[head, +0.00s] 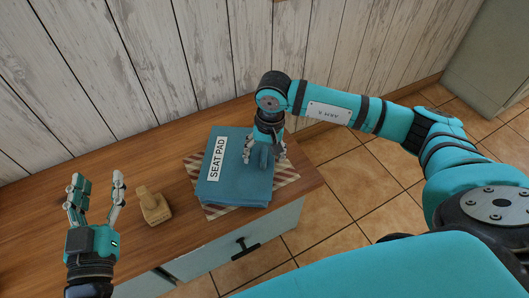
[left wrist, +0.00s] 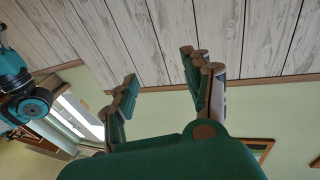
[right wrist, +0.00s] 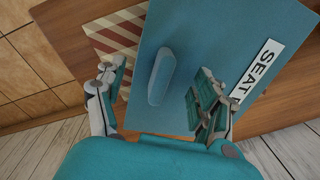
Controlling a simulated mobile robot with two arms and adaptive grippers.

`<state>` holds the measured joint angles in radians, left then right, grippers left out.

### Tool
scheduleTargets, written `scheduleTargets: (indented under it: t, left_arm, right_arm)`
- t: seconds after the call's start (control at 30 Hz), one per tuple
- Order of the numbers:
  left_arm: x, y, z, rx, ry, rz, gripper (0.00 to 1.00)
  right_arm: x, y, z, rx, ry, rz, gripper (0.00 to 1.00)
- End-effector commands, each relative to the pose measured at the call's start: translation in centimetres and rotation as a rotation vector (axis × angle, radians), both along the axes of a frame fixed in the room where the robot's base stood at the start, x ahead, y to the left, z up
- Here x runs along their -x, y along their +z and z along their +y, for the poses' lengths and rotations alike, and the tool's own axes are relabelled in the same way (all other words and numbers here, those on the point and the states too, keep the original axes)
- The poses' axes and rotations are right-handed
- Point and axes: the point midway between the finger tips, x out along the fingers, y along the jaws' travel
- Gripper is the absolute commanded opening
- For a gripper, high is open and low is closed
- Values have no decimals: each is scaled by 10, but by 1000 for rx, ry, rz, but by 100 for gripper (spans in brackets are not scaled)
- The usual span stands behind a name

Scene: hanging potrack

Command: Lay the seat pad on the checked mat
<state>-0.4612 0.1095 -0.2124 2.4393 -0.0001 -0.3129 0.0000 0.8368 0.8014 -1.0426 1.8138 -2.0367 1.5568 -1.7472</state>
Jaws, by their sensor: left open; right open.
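The teal seat pad (head: 232,188), with a white "SEAT PAD" label, lies flat on the red-and-cream checked mat (head: 288,176) on the wooden counter. The mat's edges show around it. A raised teal handle (right wrist: 161,77) stands on top of the pad. My right gripper (head: 264,158) is open over the pad; in the right wrist view its fingers (right wrist: 160,95) are spread on either side of the handle, apart from it. My left gripper (head: 96,190) is open and empty above the counter at the left.
A small wooden block with a knob (head: 154,207) stands on the counter between my left gripper and the pad. The counter (head: 145,165) ends just right of the mat, above tiled floor. A drawer with a black handle (head: 245,248) is below. A plank wall stands behind.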

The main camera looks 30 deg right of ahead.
Motion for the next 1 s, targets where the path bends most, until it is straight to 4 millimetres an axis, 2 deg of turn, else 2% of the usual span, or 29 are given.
scheduleTargets:
  t: [0.37,0.47,1.0]
  left_arm:
    - [0,-3,0,-5,0,22,50]
    - [1,-15,2,-20,5,81,50]
    - [6,-44,9,-63,16,249,50]
  right_arm:
    - [0,4,0,-1,0,-1,70]
    - [0,7,0,0,0,-1,70]
    - [0,20,-2,0,0,-1,70]
